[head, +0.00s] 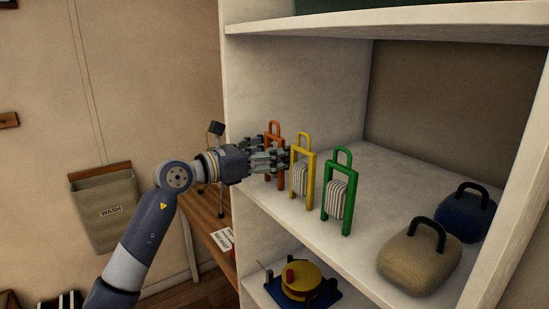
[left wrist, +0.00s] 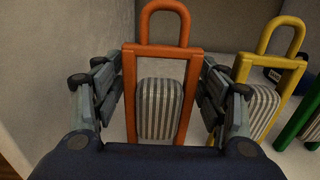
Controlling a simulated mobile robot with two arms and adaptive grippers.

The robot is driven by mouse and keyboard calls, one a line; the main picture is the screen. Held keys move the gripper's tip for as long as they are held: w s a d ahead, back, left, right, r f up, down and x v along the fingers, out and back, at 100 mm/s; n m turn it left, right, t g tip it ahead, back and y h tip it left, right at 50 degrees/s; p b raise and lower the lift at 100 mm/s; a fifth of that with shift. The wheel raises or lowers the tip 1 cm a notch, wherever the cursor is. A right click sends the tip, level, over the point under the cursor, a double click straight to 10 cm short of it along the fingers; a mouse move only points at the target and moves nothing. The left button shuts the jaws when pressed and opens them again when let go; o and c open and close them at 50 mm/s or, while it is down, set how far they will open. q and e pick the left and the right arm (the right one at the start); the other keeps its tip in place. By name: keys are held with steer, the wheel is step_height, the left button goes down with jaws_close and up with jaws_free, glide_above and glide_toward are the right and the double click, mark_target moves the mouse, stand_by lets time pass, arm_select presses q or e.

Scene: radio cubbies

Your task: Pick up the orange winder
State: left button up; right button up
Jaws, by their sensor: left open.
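The orange winder (head: 274,128) stands upright on the middle shelf, partly hidden behind my left gripper in the head view. It has an orange frame with a loop handle and a striped wound bundle, and shows in the left wrist view (left wrist: 160,49). My left gripper (head: 274,158) is open. In the left wrist view its fingers (left wrist: 162,95) stand on either side of the orange frame, which is between them. I cannot tell if they touch it. My right gripper is not in view.
A yellow winder (head: 302,165) stands close to the right of the orange one, near the right finger. A green winder (head: 339,190) stands further right. A beige bag (head: 419,262) and a blue bag (head: 465,215) sit at the shelf's right. An upper shelf (head: 400,24) hangs above.

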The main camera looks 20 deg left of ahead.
arm_select(q)
steer(key=shift+s, duration=0.1)
steer(key=c, duration=0.9)
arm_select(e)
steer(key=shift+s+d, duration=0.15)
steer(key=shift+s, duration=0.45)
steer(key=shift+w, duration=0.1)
